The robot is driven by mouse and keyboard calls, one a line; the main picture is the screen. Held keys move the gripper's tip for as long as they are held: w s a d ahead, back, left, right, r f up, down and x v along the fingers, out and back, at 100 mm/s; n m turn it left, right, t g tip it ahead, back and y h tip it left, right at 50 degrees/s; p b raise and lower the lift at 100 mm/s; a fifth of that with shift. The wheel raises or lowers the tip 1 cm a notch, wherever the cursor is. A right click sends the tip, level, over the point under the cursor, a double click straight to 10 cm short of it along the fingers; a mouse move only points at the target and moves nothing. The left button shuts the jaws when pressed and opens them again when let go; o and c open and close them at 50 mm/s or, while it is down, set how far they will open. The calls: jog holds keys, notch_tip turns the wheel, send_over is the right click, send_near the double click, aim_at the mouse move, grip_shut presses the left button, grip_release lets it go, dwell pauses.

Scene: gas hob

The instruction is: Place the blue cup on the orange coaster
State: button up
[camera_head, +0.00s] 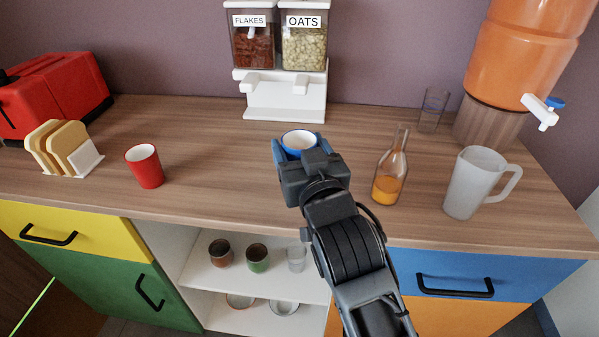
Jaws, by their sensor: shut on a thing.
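The blue cup (298,140) has a white inside and stands out just beyond my wrist, in the middle of the worktop. My gripper (299,149) is shut on it, with a finger at its left and right sides. The cup looks upright. My gripper and arm hide its lower part, so I cannot tell whether it touches the worktop. I cannot see an orange coaster; my arm covers part of the worktop.
A red cup (145,166) and a bread rack (86,160) are at left. A bottle with orange liquid (389,175), a frosted jug (470,184) and a clear glass (432,110) are at right. The cereal dispenser (285,98) stands behind. The worktop between the red cup and my gripper is clear.

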jog(key=shift+f, duration=2.35)
jog(key=shift+f+b, duration=0.3)
jog(key=o, duration=1.3)
jog(key=shift+c, duration=0.2)
jog(key=shift+s, duration=0.1)
